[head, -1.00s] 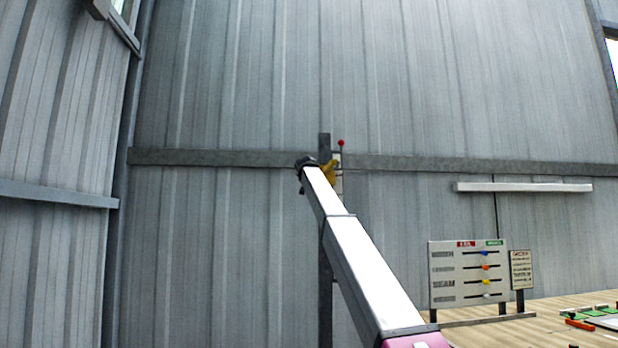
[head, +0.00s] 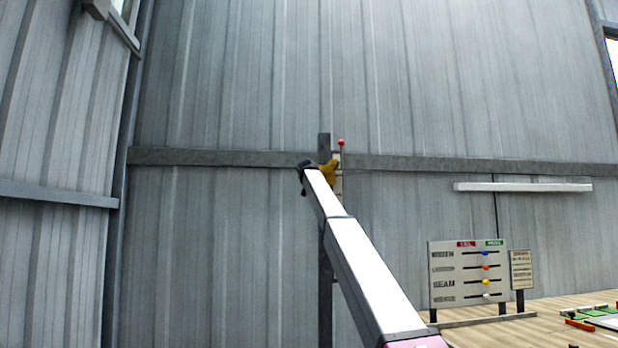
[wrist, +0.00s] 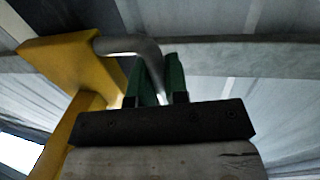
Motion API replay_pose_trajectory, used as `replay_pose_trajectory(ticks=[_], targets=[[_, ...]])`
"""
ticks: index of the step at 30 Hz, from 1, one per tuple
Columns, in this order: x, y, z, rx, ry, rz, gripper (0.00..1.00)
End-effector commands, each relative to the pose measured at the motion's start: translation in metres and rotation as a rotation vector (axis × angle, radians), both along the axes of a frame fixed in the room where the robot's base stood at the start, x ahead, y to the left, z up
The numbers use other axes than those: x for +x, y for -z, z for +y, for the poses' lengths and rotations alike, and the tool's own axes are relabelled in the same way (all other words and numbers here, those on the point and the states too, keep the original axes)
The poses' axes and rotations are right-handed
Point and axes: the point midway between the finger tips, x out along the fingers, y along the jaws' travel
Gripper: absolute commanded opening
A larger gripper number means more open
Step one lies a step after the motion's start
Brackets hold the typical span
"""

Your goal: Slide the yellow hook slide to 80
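The yellow hook slide (head: 328,170) sits on a dark upright post at the wall, just beyond the end of my arm in the head view. In the wrist view its yellow body (wrist: 62,55) fills the left side, and a grey bent bar (wrist: 130,46) runs from it to my gripper. My gripper (wrist: 163,75) has two green fingers close together, with the bar's bent end between them; they look closed on it. The arm hides part of the slide in the head view. The pale scale strip (head: 338,184) beside the post has no readable numbers.
A red ball (head: 340,142) tops a thin rod beside the post. A horizontal beam (head: 230,158) crosses the wall behind. A board with coloured sliders (head: 467,272) and a small sign (head: 520,270) stand at the lower right, apart from the arm.

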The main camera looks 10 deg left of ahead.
Motion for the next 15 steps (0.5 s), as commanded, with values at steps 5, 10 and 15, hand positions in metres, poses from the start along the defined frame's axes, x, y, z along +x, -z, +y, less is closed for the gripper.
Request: replay_pose_trajectory(ticks=[5,10,15], targets=[[-0.001,0.008,0.000,-0.001,0.000,0.001,0.00],[-0.002,0.036,-0.001,-0.002,0.000,0.003,0.00],[-0.003,0.085,-0.001,-0.002,0.001,0.005,0.00]])
